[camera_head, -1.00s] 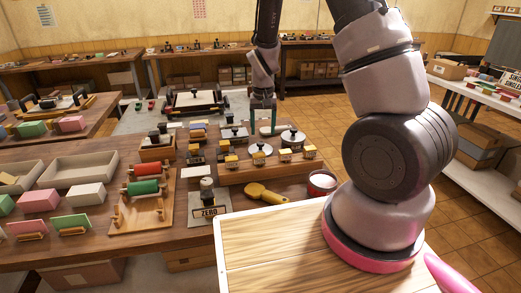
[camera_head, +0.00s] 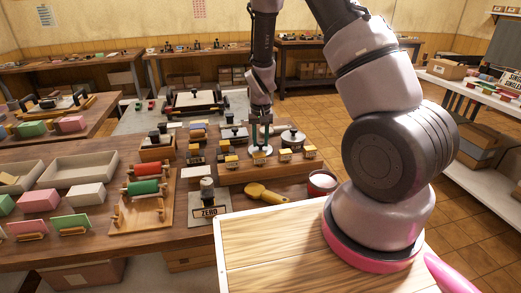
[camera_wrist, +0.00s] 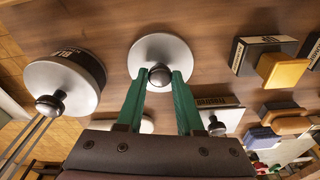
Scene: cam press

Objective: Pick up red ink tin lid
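A round grey metal lid with a dark ball knob (camera_wrist: 160,76) lies flat on the wooden stand in the wrist view. It also shows below my gripper in the head view (camera_head: 261,153). No label shows on it, so its ink colour cannot be read. My gripper (camera_wrist: 160,80) has green fingers, open, one on each side of the knob. It also appears upright over the lid in the head view (camera_head: 262,143). I cannot tell whether the fingertips touch the knob. A red open tin (camera_head: 322,183) stands at the table's right end.
A dark-labelled tin with its own knobbed lid (camera_wrist: 65,84) stands close on the left in the wrist view. Yellow-topped stamp blocks (camera_wrist: 283,70) stand to the right. A yellow tool (camera_head: 264,193) and a ZERO block (camera_head: 209,211) lie in front of the stand.

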